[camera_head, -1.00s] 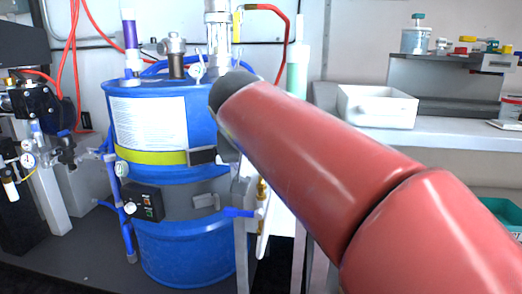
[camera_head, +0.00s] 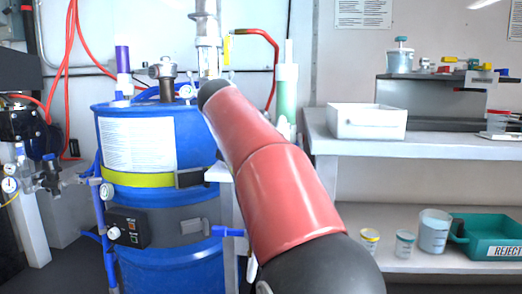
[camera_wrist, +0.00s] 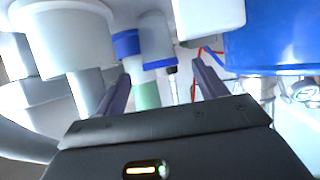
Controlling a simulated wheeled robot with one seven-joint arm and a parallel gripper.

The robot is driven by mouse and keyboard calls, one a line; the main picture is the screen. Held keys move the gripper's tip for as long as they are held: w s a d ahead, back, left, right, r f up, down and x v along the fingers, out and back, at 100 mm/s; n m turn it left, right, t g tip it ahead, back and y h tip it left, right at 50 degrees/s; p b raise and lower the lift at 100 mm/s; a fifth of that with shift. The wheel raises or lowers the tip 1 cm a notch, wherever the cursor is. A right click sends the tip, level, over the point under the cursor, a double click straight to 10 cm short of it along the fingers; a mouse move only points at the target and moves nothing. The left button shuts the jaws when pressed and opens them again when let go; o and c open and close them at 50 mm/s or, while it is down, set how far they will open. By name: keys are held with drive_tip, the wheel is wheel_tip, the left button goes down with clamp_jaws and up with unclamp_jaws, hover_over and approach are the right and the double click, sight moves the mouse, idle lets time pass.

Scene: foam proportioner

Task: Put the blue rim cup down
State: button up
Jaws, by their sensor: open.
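My gripper (camera_wrist: 162,70) is open in the wrist view, with its two dark fingers apart. No cup is clearly held between them. Pale cylinders with blue bands (camera_wrist: 157,64) show beyond the fingers; I cannot tell whether they are cups or fixed parts. In the head view, my gripper is hidden behind my red arm. A small clear cup (camera_head: 405,243) with a bluish rim stands on the lower shelf, but it is too small to be certain that it is the blue rim cup.
A yellow-rimmed cup (camera_head: 370,241), a larger pale cup (camera_head: 434,231) and a green reject bin (camera_head: 492,238) are on the lower shelf (camera_head: 350,210). A white bin (camera_head: 367,122) sits on the upper shelf. A blue drum (camera_head: 140,215) stands left of my arm.

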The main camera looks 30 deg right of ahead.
drive_tip(key=x, duration=0.5)
drive_tip(key=shift+w+r, duration=0.1)
drive_tip(key=shift+r, duration=0.05)
drive_tip(key=c, duration=1.1)
drive_tip(key=shift+r, duration=0.1)
